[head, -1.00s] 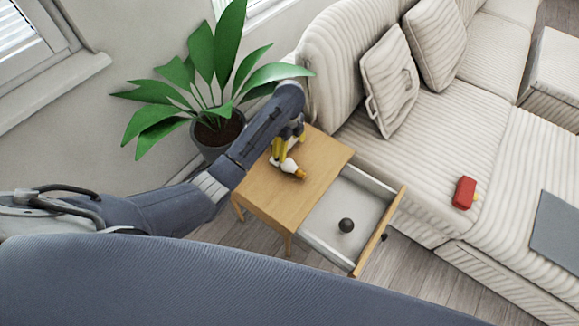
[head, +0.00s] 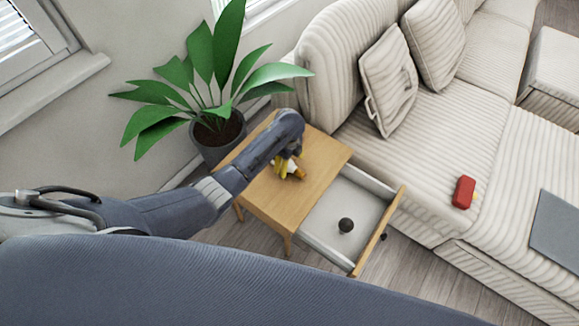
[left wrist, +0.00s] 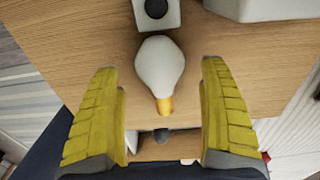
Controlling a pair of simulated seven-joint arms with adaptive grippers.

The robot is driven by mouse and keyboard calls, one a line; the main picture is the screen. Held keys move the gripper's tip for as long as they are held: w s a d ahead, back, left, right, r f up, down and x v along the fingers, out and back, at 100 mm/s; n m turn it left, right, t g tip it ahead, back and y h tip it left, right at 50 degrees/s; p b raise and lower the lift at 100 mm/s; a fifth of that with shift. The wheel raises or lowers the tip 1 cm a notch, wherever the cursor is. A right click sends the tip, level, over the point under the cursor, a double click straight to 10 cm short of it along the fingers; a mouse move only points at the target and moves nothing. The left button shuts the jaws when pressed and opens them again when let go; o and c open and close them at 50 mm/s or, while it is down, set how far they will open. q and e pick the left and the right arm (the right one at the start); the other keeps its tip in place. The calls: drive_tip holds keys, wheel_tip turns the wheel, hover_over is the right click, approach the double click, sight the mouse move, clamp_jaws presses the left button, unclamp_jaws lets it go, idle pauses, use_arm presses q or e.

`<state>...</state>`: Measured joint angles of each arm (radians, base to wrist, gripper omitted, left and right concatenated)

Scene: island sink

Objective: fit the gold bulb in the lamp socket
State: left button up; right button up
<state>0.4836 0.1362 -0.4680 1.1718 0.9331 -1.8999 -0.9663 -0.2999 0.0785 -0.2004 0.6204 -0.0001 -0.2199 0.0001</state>
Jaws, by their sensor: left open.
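The gold bulb, a white bulb with a gold base, lies on its side on the wooden side table. It shows in the left wrist view (left wrist: 160,68) and partly in the head view (head: 299,173). My left gripper (head: 287,167) is over the table. In the left wrist view its yellow fingers (left wrist: 162,115) are open, one on each side of the bulb's gold end, with gaps. A white block with a round dark hole (left wrist: 157,10), perhaps the lamp socket, stands just beyond the bulb. It is hidden behind my arm in the head view. My right gripper is not in view.
The table (head: 325,150) has an open drawer (head: 365,195) with a dark round object (head: 346,225) inside. A potted plant (head: 215,135) stands behind the table. A sofa (head: 440,130) is on the right, with a red object (head: 464,192) on its seat.

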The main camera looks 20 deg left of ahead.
use_arm(q)
drive_tip(key=shift+f, duration=1.45)
drive_tip(key=c, duration=1.3)
drive_tip(key=shift+r, duration=0.1)
